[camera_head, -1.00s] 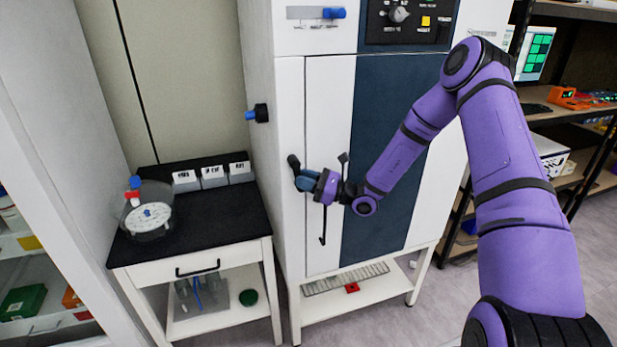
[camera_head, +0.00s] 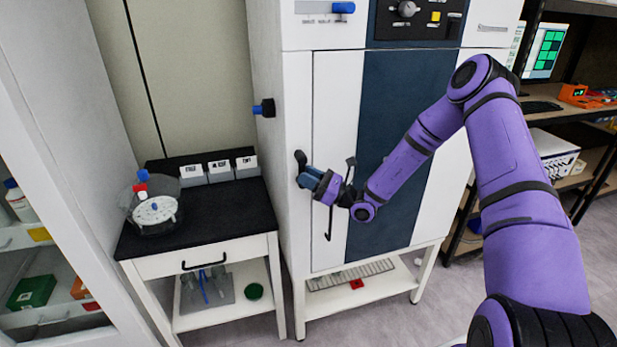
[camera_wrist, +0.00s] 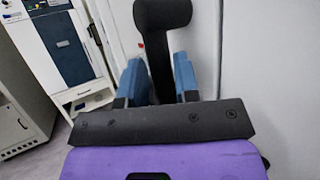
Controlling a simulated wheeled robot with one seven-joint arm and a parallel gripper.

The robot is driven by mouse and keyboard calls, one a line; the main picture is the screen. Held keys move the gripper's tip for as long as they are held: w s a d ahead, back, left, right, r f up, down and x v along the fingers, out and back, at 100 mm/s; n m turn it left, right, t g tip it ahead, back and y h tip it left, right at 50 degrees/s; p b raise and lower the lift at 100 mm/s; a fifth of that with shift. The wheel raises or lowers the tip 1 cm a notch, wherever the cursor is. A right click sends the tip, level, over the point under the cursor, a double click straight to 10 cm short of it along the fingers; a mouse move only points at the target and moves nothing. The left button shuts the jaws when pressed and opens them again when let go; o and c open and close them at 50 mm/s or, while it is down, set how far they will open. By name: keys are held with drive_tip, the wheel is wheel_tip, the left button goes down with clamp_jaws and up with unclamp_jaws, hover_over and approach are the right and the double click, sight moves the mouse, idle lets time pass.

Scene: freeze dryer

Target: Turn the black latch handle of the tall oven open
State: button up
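The black latch handle (camera_head: 299,158) is at the left edge of the tall oven's narrow white door panel (camera_head: 335,105). In the wrist view the handle (camera_wrist: 162,14) stands upright with a wide rounded end at the top. My gripper (camera_head: 307,178) is at the handle, below its upper end. The lower shaft and the pivot are hidden by the fingers and the gripper body. The oven door looks closed.
A black-topped side table (camera_head: 215,222) stands left of the oven, with a round clear vessel (camera_head: 153,207) and white label boxes (camera_head: 220,171). A black knob (camera_head: 266,108) sticks out of the oven's left side. Shelves with equipment stand at the right. Floor shows in front.

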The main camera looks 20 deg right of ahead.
drive_tip(key=shift+d, duration=0.1)
drive_tip(key=v, duration=1)
drive_tip(key=shift+s+d+f, duration=0.2)
drive_tip(key=shift+s, duration=0.05)
idle(0.3)
drive_tip(key=s+a+r+n+g+h, duration=0.4)
drive_tip(key=s+r+n+g, duration=0.3)
drive_tip(key=r+n+g, duration=0.15)
drive_tip(key=s+a+r+n+g+h, duration=0.3)
drive_tip(key=s+a+r+n+g, duration=0.1)
drive_tip(key=s+r+n+g, duration=0.4)
drive_tip(key=s+d+r+n+t+h, duration=0.4)
drive_tip(key=s+r+h, duration=0.2)
drive_tip(key=s+r, duration=0.2)
drive_tip(key=s+d+r+n+t+h, duration=0.3)
drive_tip(key=s+r, duration=0.4)
drive_tip(key=s, duration=0.4)
drive_tip(key=n+t+h, duration=0.1)
drive_tip(key=t+h, duration=0.1)
drive_tip(key=shift+d+r+h, duration=0.35)
drive_tip(key=shift+d+h, duration=0.05)
